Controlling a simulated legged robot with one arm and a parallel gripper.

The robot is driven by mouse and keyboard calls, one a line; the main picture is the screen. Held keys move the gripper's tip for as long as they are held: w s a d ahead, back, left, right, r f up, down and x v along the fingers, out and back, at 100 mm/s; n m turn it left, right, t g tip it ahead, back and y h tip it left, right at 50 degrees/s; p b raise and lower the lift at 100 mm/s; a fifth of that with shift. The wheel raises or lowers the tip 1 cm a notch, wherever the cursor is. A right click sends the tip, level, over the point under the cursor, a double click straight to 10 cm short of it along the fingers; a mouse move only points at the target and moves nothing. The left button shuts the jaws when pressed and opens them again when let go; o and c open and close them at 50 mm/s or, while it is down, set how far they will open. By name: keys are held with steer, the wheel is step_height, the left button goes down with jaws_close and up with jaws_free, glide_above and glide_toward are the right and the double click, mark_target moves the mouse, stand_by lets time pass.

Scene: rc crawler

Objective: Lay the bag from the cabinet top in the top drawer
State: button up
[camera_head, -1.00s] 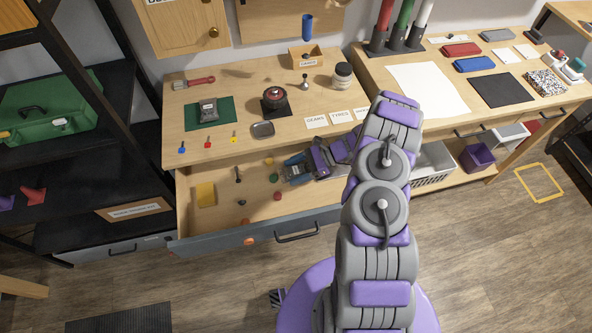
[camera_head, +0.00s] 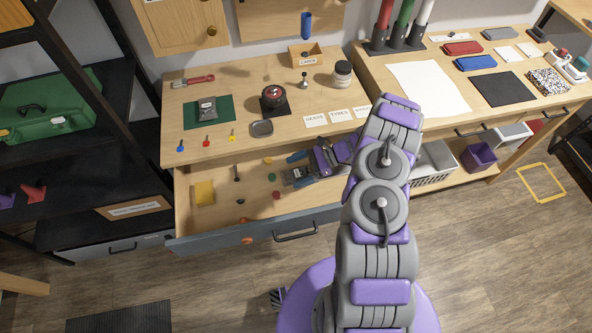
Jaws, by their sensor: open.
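The top drawer (camera_head: 222,210) of the wooden cabinet is pulled open. A small grey bag-like packet (camera_head: 294,175) is in its right part, low at or near the drawer floor. My gripper (camera_head: 299,170) reaches into the drawer from the right. Its blue fingers are spread, one behind the packet and one at its front side. My purple wrist hides part of the drawer's right end. I cannot tell whether a finger still touches the packet. A similar dark grey packet (camera_head: 207,108) lies on a green mat (camera_head: 226,119) on the cabinet top (camera_head: 182,140).
The drawer also holds a yellow pad (camera_head: 203,193) and several small coloured parts at the left and middle. On the cabinet top are a dark wheel-like item (camera_head: 273,94), a small tray (camera_head: 262,128), a jar (camera_head: 342,74) and label cards. A dark shelf (camera_head: 90,180) stands at the left.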

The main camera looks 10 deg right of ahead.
steer(key=shift+d+r, duration=0.1)
steer(key=shift+d, duration=0.3)
steer(key=shift+d+r+p, duration=0.15)
steer(key=shift+r+p, duration=0.25)
steer(key=shift+r, duration=0.3)
steer(key=p+v, duration=0.2)
steer(key=v, duration=0.9)
steer(key=shift+d, duration=0.1)
steer(key=shift+a, duration=0.3)
steer(key=shift+d, duration=0.2)
